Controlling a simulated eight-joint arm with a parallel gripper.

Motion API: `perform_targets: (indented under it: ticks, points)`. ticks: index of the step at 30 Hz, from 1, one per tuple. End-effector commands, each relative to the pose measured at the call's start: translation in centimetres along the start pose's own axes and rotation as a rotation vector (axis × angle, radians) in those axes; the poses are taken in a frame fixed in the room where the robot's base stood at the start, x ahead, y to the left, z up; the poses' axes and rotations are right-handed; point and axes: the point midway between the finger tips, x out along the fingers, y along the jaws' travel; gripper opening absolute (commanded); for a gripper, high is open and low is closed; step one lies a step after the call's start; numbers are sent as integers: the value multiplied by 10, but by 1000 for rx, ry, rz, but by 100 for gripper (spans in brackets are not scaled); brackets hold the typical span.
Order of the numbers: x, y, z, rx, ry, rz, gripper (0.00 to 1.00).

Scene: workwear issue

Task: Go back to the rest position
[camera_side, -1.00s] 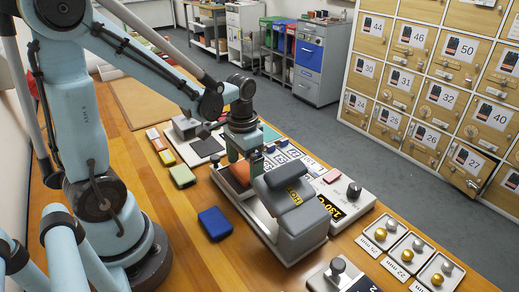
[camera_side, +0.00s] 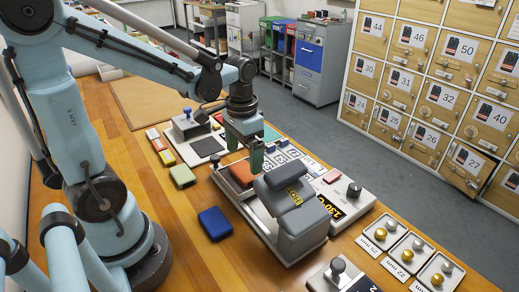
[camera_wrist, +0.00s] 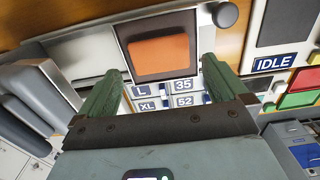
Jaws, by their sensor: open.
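My gripper (camera_side: 246,154) is open and empty, pointing down above the left end of the grey press machine. An orange folded piece (camera_side: 241,173) lies on the machine's plate below my gripper and apart from it. In the wrist view, my gripper's green fingers (camera_wrist: 161,66) stand wide apart, and the orange piece (camera_wrist: 158,52) shows beyond them on a dark plate. No object is between the fingers.
The press's grey padded head (camera_side: 288,195) stands just right of my gripper. A blue block (camera_side: 215,223) and a green block (camera_side: 182,176) lie on the wooden table. Small trays (camera_side: 408,254) stand at front right. Numbered lockers (camera_side: 430,85) stand beyond the aisle.

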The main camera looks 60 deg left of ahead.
Motion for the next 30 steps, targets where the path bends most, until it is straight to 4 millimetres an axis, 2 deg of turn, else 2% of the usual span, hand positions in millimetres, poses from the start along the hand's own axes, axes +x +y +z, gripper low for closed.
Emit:
perform_targets:
  ticks: [12,21,30]
  points:
    - [-52,0,0,0,-1,0,100]
    - [-83,0,1,0,-1,0,100]
    - [-46,0,0,0,-1,0,100]
